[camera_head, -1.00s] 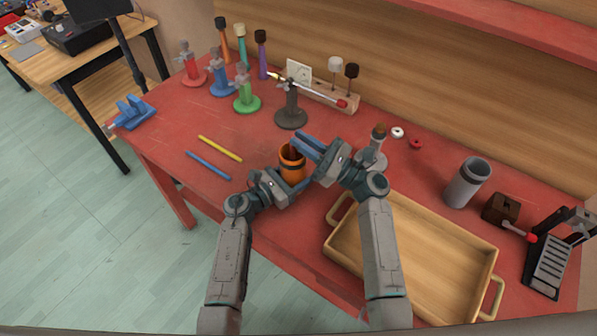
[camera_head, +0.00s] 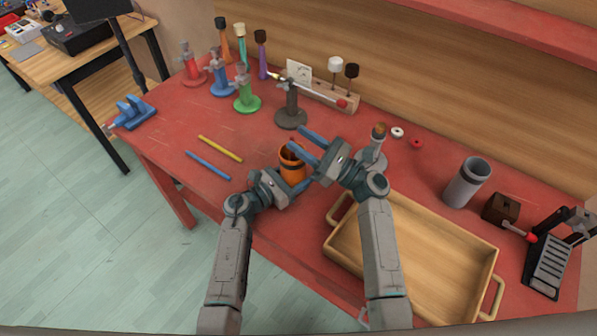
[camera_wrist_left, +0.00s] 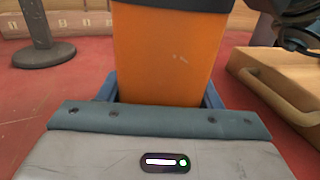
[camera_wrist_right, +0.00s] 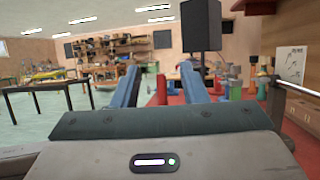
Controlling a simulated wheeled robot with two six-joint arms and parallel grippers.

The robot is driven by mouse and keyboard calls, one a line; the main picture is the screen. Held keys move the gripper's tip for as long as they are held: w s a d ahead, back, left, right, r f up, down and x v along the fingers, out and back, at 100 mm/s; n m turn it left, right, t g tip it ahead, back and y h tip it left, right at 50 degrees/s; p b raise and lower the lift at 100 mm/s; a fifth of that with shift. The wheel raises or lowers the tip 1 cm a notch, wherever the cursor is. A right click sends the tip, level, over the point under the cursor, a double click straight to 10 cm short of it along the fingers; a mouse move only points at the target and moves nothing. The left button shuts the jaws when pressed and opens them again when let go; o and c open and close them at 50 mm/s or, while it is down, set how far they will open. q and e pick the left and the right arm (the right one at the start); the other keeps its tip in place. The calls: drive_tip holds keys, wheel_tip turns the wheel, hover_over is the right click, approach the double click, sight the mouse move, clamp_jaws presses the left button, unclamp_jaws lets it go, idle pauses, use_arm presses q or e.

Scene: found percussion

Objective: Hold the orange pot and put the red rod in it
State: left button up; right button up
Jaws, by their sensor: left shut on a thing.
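The orange pot (camera_head: 291,174) stands upright near the front edge of the red table. My left gripper (camera_head: 288,183) is shut on its side; the pot fills the space between the jaws in the left wrist view (camera_wrist_left: 168,55). My right gripper (camera_head: 296,138) is open just above and behind the pot's rim. Its blue fingers stand apart in the right wrist view (camera_wrist_right: 160,85), with nothing held between them. I cannot make out the red rod clearly; the pot's inside looks dark reddish brown, and I cannot tell whether the rod is in it.
A yellow rod (camera_head: 220,148) and a blue rod (camera_head: 208,165) lie left of the pot. A dark stand (camera_head: 291,116) holding a red-ended beater is behind it. A wooden tray (camera_head: 450,285) lies at right, near a grey cylinder (camera_head: 463,190).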

wheel_tip(320, 180, up, 10)
idle(0.6)
use_arm(q)
drive_tip(key=o, duration=1.2)
drive_tip(key=shift+c, duration=0.2)
drive_tip(key=v, duration=1.2)
drive_tip(key=shift+s+a, duration=0.1)
use_arm(e)
drive_tip(key=shift+a+f, duration=0.1)
